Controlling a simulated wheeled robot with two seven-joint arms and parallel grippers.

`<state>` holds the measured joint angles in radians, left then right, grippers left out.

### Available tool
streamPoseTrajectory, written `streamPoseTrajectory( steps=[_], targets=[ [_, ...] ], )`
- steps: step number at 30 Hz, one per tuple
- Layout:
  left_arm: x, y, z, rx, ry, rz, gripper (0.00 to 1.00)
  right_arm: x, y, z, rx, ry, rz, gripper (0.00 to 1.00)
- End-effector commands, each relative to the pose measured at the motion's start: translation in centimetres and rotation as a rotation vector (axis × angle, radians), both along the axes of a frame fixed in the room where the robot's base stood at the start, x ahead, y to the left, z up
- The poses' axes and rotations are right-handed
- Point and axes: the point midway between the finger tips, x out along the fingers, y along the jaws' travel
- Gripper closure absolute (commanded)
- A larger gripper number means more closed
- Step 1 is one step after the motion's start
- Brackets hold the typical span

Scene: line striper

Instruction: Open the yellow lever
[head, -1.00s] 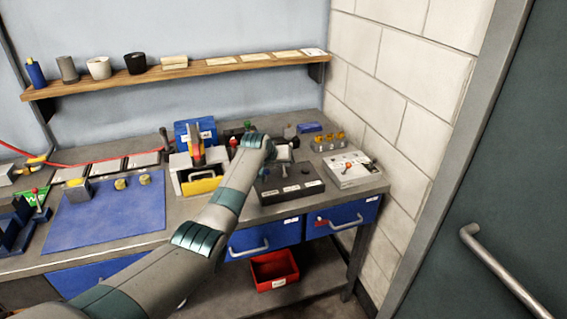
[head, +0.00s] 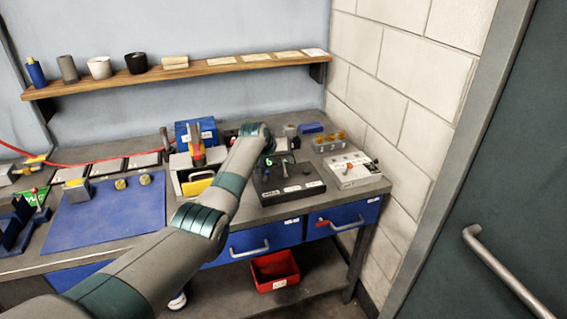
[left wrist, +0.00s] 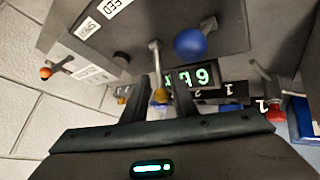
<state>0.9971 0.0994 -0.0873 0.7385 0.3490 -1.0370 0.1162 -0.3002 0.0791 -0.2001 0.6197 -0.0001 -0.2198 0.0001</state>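The yellow lever shows in the left wrist view as a grey rod with a yellow-orange knob (left wrist: 160,96), standing on a dark panel box (left wrist: 225,30). My left gripper (left wrist: 160,98) is open, with its two dark fingers on either side of the knob. Small gaps seem to show between knob and fingers; contact cannot be told. A blue ball knob (left wrist: 191,45) and a green-digit display (left wrist: 192,77) are close to the lever. In the head view the dark panel box (head: 295,196) is at the bench's right part, and my left wrist hides the fingers. My right gripper is not in view.
A red-knobbed lever (left wrist: 274,108) is to the right in the wrist view. A white box with an orange-knobbed lever (head: 350,171) stands right of the panel. A clamp fixture (head: 197,160) is to its left. A blue mat (head: 105,215) lies further left.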

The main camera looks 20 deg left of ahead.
Motion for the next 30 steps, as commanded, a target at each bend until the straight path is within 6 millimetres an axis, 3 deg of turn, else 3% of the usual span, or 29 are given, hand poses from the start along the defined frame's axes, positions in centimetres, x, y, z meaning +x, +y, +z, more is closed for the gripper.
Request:
streamPoseTrajectory(
  steps=[16, 30],
  targets=[
    [-0.9, 0.1, 0.2, 0.0, 0.01, -0.002, 0.75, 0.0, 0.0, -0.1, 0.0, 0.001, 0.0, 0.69],
    [-4.0, 1.0, 3.8, 0.002, 0.008, -0.002, 0.75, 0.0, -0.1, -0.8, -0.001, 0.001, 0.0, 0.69]
  ],
)
